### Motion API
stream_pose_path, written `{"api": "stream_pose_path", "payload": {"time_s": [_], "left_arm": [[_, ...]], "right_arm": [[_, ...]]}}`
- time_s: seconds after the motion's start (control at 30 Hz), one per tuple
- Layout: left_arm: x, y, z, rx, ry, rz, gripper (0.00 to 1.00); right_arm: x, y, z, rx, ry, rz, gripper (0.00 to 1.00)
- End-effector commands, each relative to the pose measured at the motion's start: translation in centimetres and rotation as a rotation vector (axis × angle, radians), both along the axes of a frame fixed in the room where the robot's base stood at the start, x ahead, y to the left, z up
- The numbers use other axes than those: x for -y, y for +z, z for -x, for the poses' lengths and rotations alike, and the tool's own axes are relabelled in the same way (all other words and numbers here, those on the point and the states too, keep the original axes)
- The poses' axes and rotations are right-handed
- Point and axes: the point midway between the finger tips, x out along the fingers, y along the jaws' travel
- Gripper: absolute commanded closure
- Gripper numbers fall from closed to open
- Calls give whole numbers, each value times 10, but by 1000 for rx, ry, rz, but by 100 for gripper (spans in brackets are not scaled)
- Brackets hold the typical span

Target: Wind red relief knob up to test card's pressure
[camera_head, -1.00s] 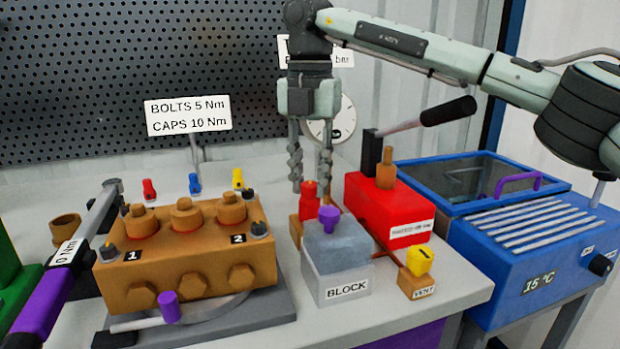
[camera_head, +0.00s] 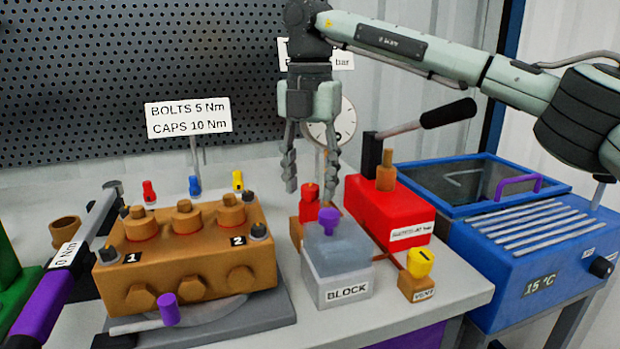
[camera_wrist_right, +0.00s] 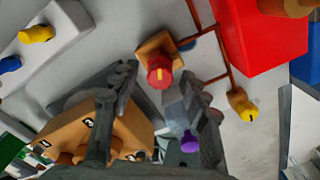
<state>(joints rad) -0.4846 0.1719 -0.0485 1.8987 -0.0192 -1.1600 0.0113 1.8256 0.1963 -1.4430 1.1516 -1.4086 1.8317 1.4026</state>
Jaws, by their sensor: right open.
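The red relief knob (camera_head: 310,191) sits on a small tan block behind the grey block labelled BLOCK. It also shows in the right wrist view (camera_wrist_right: 159,72), with a yellow mark on its top. My right gripper (camera_head: 312,188) points down above and around the knob in the head view, fingers spread and holding nothing. In the right wrist view its fingers (camera_wrist_right: 160,90) stand apart on either side below the knob, not touching it visibly. The pressure gauge (camera_head: 345,122) is partly covered by the gripper.
The red hand pump (camera_head: 388,208) with its black-handled lever stands close right of the knob. The purple-knobbed grey block (camera_head: 340,262) is in front, and a yellow VENT knob (camera_head: 420,262) is front right.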

Motion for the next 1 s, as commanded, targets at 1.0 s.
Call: {"api": "stream_pose_path", "payload": {"time_s": [1.0], "left_arm": [[1,1,-1,4,-1,0,51]], "right_arm": [[0,121,0,0,0,0,54]]}}
